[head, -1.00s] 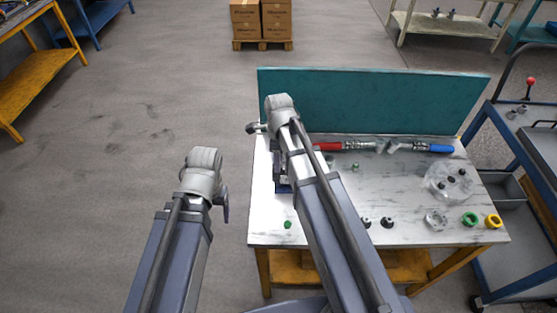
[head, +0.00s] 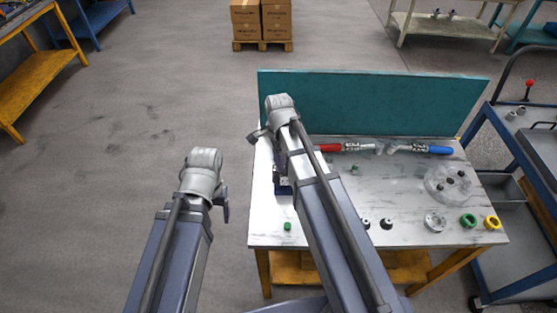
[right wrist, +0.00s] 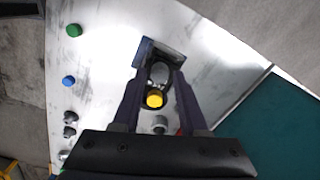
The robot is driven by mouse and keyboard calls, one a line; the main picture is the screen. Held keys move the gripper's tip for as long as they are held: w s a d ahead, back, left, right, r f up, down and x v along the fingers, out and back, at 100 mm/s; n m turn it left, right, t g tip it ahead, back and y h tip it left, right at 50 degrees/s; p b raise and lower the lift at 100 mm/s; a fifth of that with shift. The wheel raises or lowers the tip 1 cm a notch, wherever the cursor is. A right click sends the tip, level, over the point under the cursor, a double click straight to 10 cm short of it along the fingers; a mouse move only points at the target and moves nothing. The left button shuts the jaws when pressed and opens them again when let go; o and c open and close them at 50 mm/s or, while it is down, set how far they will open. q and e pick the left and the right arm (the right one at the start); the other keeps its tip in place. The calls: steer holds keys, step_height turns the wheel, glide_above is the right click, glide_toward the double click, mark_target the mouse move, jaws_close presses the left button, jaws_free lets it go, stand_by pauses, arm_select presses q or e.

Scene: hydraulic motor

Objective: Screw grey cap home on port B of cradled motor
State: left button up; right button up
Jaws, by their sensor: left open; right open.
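The cradled motor shows in the right wrist view as a dark blue cradle (right wrist: 163,47) with a yellow cap (right wrist: 155,99) and a round grey piece (right wrist: 159,72), which looks like the grey cap on a port. I cannot tell how far it is seated. My right gripper (right wrist: 160,80) is open, its fingers on either side of these pieces; contact is unclear. My left gripper (head: 225,203) is open, off the table's left side.
A green cap (head: 287,226) lies at the table's front left. A blue cap (right wrist: 68,81) shows in the right wrist view. Red-handled (head: 330,147) and blue-handled (head: 440,150) tools lie before the teal backboard (head: 370,100).

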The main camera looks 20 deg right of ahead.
steer(key=n, duration=0.4)
stand_by(0.4)
jaws_close()
stand_by(0.5)
steer(key=m, duration=0.4)
steer(key=shift+f+m, duration=0.1)
steer(key=shift+m, duration=0.7)
